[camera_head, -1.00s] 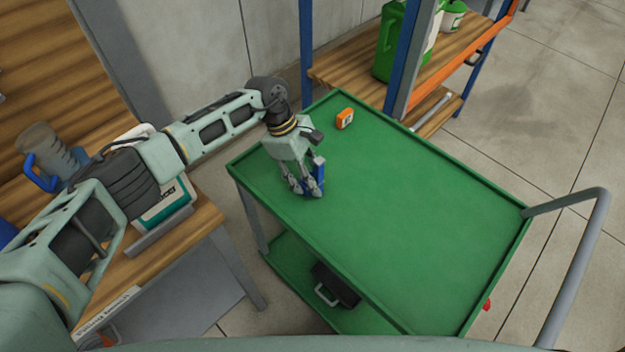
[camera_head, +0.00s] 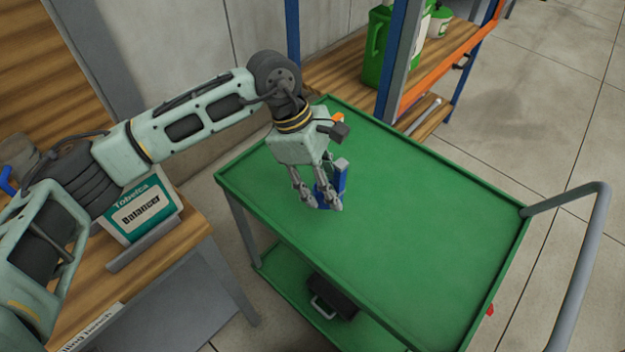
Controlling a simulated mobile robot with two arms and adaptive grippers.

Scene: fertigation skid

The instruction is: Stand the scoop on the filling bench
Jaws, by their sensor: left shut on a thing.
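My left gripper (camera_head: 321,204) points down over the green cart and is shut on a blue thing with a grey end, which looks like the scoop (camera_head: 341,182). The fingers hide part of it. It is held over the cart's top near its left part; I cannot tell whether it touches the surface. The filling bench (camera_head: 185,241) is the wooden-topped bench at lower left, with a partly cut-off label on its front edge. My right gripper is not in view.
The cart (camera_head: 420,220) has a raised rim and a mostly bare top. An orange item (camera_head: 337,118) is partly hidden behind my gripper. A white and teal package (camera_head: 142,208) stands on the bench behind a grey strip. A shelf (camera_head: 350,70) holds green containers.

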